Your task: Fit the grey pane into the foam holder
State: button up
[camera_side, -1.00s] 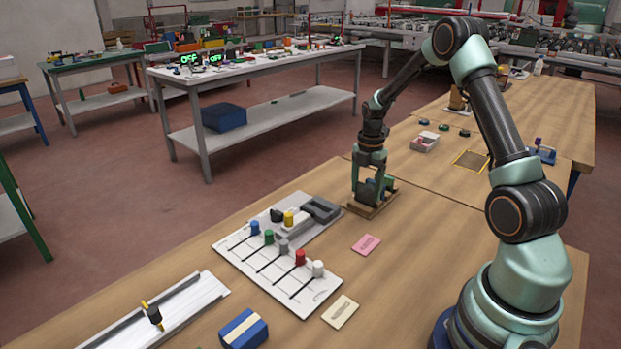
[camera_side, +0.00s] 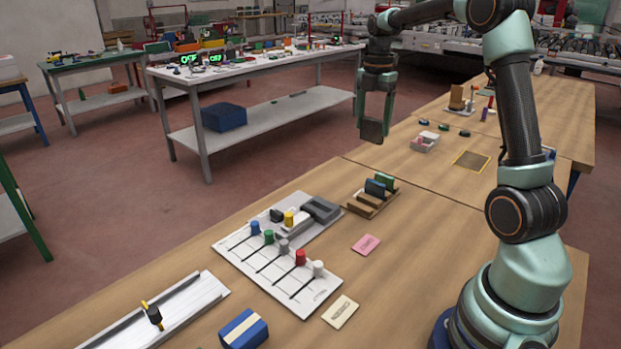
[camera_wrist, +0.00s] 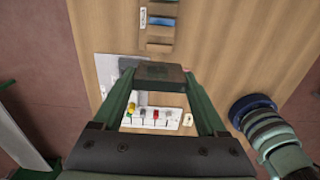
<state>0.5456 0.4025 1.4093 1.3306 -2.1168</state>
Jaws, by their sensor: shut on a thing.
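My gripper (camera_side: 376,108) is raised above the table's far edge and shut on the grey pane (camera_side: 371,130), a small dark square between its fingertips. In the wrist view the pane (camera_wrist: 160,73) spans the two fingers. A wooden rack (camera_side: 366,208) stands below on the table, with a dark blue pane (camera_side: 375,188) and a green pane (camera_side: 385,180) upright in it. A dark grey block with a recess (camera_side: 321,208) sits left of the rack; I cannot tell for sure whether it is the foam holder.
A white board (camera_side: 262,279) with several coloured knobs lies left of centre. A pink card (camera_side: 366,244), a cream card (camera_side: 341,311) and a blue-and-cream block (camera_side: 243,330) lie nearby.

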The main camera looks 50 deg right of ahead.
jog(key=shift+r, duration=0.1)
jog(key=w+a, duration=0.7)
jog(key=a, duration=0.3)
jog(key=shift+w+f, duration=0.15)
jog(key=shift+f, duration=4.85)
jog(key=shift+w+f, duration=0.1)
jog(key=shift+f, duration=4.85)
jog(key=shift+f, duration=0.1)
jog(key=o, duration=1.4)
